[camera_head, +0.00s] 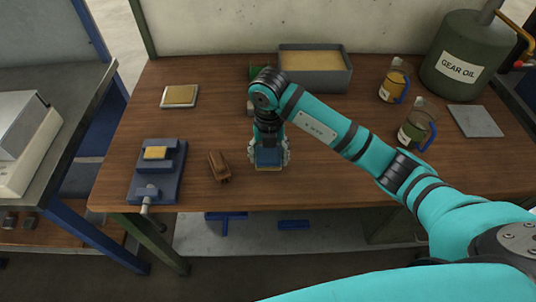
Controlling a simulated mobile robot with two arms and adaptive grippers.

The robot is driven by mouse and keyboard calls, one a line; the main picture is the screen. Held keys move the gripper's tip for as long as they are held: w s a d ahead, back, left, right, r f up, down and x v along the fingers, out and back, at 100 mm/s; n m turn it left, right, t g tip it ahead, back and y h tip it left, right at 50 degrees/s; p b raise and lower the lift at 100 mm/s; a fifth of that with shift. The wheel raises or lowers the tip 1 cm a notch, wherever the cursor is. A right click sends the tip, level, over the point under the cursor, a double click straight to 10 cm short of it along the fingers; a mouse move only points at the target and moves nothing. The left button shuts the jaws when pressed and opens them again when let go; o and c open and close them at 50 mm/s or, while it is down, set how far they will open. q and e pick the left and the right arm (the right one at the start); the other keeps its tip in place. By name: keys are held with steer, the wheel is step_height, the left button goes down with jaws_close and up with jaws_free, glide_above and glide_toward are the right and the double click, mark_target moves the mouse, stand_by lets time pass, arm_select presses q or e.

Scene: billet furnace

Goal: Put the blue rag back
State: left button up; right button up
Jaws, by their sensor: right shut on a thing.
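My right gripper (268,163) reaches down to the wooden workbench (330,185) near its front edge. It is shut on the blue rag (268,156), which shows as a small blue patch between the fingers. A thin yellowish edge shows just below the rag; I cannot tell what it belongs to or whether the rag touches it. My wrist and fingers hide part of the rag. My left gripper is not in view.
A blue vise (172,172) and a brown wooden brush-like block (219,166) lie left of the gripper. A yellow-topped pad (180,96) is at back left. A grey bin (342,80), two jugs (393,83) (415,127), a grey plate (475,121) and a gear oil drum (463,60) stand behind and right.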

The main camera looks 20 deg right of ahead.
mark_target(268, 159)
steer(key=shift+w+d+f, duration=0.1)
steer(key=shift+w, duration=0.55)
step_height(268, 159, down, 3)
steer(key=shift+s+r+p, duration=0.1)
steer(key=shift+p, duration=0.65)
steer(key=shift+f, duration=0.3)
steer(key=shift+f, duration=0.15)
steer(key=shift+f, duration=0.15)
steer(key=o, duration=1)
steer(key=shift+o, duration=0.2)
